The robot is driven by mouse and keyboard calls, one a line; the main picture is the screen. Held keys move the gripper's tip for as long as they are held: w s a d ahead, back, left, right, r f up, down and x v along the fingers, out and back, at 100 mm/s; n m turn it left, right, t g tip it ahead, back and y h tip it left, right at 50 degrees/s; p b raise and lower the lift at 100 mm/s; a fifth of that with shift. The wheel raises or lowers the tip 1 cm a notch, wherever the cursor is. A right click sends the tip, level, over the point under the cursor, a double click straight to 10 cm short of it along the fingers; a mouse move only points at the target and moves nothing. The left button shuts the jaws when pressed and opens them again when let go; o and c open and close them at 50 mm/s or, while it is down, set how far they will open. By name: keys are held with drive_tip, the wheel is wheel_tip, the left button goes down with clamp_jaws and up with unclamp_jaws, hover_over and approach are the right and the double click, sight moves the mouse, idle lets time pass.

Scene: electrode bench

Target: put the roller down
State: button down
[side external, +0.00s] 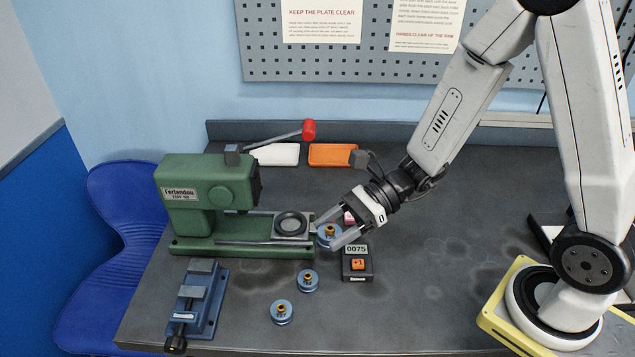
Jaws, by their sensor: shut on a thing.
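My gripper (326,237) reaches in from the right, its two fingers slanting down to the left. It is shut on a blue roller (328,232) with a brass centre. The fingers partly cover this roller, and I cannot tell whether it touches the bench. It is just right of the round dark plate on the green press (210,194). Two similar blue rollers, one nearer the gripper (308,281) and one farther forward (282,312), stand apart on the bench.
A small counter box reading 0075 (357,264) stands close below my gripper. A pink item (349,218) is partly hidden behind it. A blue vise (197,302) is at front left.

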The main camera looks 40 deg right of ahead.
drive_tip(key=w+d+r, duration=0.1)
drive_tip(key=d+r, duration=0.3)
drive_tip(key=d, duration=0.2)
hover_over(275, 227)
drive_tip(key=s+d, duration=0.3)
drive_tip(key=d, duration=0.1)
drive_tip(key=f, duration=0.8)
drive_tip(key=shift+w+d+f, duration=0.1)
drive_tip(key=shift+d+f, duration=0.1)
drive_tip(key=shift+w+f, duration=0.5)
drive_tip(key=shift+f, duration=0.05)
drive_tip(key=shift+f+h, duration=0.1)
drive_tip(key=shift+h, duration=0.2)
drive_tip(key=shift+w+a+f, duration=0.1)
drive_tip(key=shift+w+f, duration=0.1)
drive_tip(key=shift+f, duration=1.55)
drive_tip(key=shift+f, duration=0.3)
